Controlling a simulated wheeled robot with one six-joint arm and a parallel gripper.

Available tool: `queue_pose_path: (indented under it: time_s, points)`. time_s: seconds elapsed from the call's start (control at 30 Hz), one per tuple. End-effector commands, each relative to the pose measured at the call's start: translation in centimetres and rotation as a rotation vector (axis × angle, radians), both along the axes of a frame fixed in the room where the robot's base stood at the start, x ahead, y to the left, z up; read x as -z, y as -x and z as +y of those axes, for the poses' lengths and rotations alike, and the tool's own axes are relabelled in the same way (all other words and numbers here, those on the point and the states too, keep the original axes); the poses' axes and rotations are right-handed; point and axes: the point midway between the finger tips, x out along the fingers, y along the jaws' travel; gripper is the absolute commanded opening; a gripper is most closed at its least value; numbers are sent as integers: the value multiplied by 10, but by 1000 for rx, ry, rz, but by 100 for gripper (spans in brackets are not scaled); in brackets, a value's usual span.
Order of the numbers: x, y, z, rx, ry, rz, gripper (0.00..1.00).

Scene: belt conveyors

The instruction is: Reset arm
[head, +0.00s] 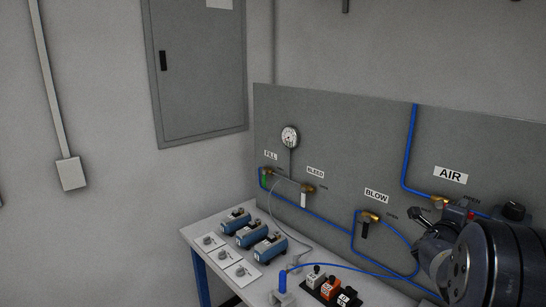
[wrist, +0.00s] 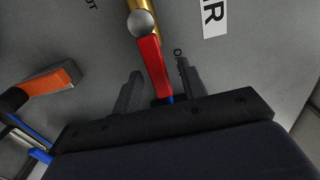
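My gripper (wrist: 160,68) is open in the wrist view, with one dark finger on each side of a red valve handle (wrist: 150,62). A gap shows between the handle and each finger. The handle hangs from a brass valve (wrist: 139,8) on the grey panel, beside the AIR label (wrist: 214,17). In the head view my arm fills the lower right corner. My gripper (head: 430,217) is at the panel below the brass AIR valve (head: 440,201), and my wrist hides part of this area.
FILL (head: 264,172), BLEED (head: 306,189) and BLOW (head: 369,217) valves are on the panel (head: 340,130), with blue hoses (head: 407,150). Several blue units (head: 250,234) and small boxes stand on the bench (head: 207,228). An orange-and-black object (wrist: 50,83) is left of my gripper.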

Motion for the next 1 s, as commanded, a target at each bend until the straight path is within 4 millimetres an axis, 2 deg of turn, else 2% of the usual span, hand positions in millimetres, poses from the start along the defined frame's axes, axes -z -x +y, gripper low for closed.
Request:
queue_pose_path:
  time_s: [0.57, 0.6, 1.0]
  points:
    - [1, 62, 71, -3, 0, -3, 40]
    - [1, 63, 71, 0, -1, -1, 40]
    - [-1, 16, 17, 2, -1, 1, 40]
